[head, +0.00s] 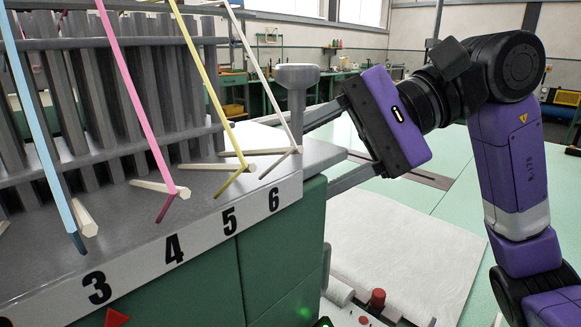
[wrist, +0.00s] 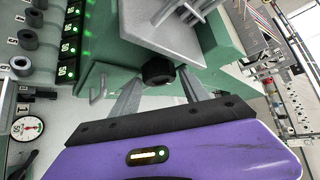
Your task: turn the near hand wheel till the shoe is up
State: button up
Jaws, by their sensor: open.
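My gripper (head: 338,150) is open at the right end of the numbered bench, with its fingers pointing left towards the bench's end face. In the wrist view its two fingers (wrist: 159,90) reach up the picture, spread apart. A dark round knob (wrist: 158,72) shows between the fingertips, against the green housing; it may be the near hand wheel. I cannot tell whether the fingers touch it. In the head view the bench corner hides this spot. I cannot make out the shoe for certain in either view.
The grey bench top (head: 215,180) carries coloured yarns and grey bars, with a grey post (head: 297,85) near its corner. A red knob (head: 377,298) stands low in front. In the wrist view a dial gauge (wrist: 27,128) and green-lit displays (wrist: 70,48) sit at the left.

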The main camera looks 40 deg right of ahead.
jog(key=shift+w+a+f, duration=0.15)
jog(key=shift+a+f, duration=0.05)
jog(key=shift+a, duration=0.25)
jog(key=shift+c, duration=0.2)
jog(key=c, duration=1)
jog(key=shift+c, duration=0.2)
jog(key=shift+w+a+r+m+g+h+p, duration=0.15)
jog(key=shift+m+g+h+p, duration=0.4)
jog(key=shift+m+g+p, duration=1.25)
jog(key=shift+w+d+m+g+h+p, duration=0.2)
jog(key=shift+m+g+h+p, duration=0.5)
jog(key=shift+g, duration=1.95)
jog(key=shift+w+a+r+m+g+h+p, duration=0.15)
jog(key=shift+w+m+g+h+p, duration=0.15)
jog(key=shift+m+g+p, duration=1.55)
jog(key=shift+f+n+g+b, duration=0.2)
jog(key=shift+n+g+b, duration=0.15)
jog(key=shift+g, duration=0.25)
